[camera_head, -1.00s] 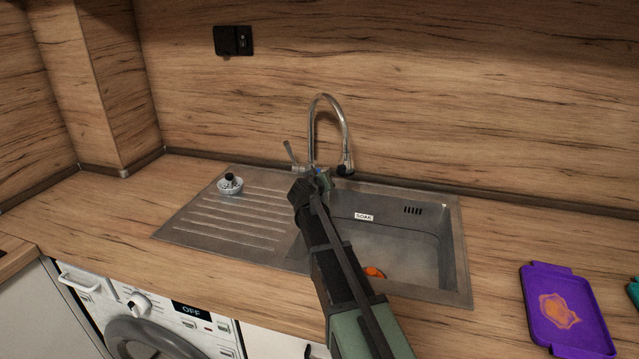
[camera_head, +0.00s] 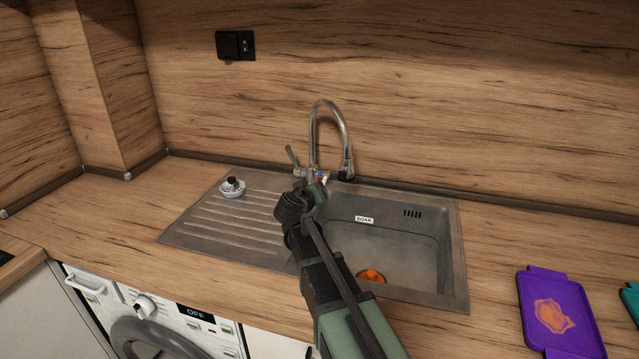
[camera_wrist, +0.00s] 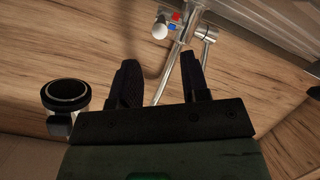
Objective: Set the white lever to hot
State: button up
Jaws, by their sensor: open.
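The faucet (camera_head: 314,135) is a tall curved chrome spout behind the sink, with a metal handle (camera_head: 291,156) on its left side. In the head view my gripper (camera_head: 318,186) is just in front of the faucet base and largely covers the lever. In the wrist view my gripper (camera_wrist: 162,78) is open and empty, its fingers apart, with the lever beyond the fingertips and not touched.
The sink basin (camera_head: 425,245) has a SOAK label and an orange thing (camera_head: 371,276) inside. A purple tray (camera_head: 560,312) lies on the counter at right. A black round spray head (camera_wrist: 68,95) is near my left finger.

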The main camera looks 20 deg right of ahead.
jog(key=shift+s+a+r, duration=0.15)
jog(key=shift+s+a, duration=0.2)
jog(key=shift+s, duration=0.05)
jog(key=shift+c, duration=0.4)
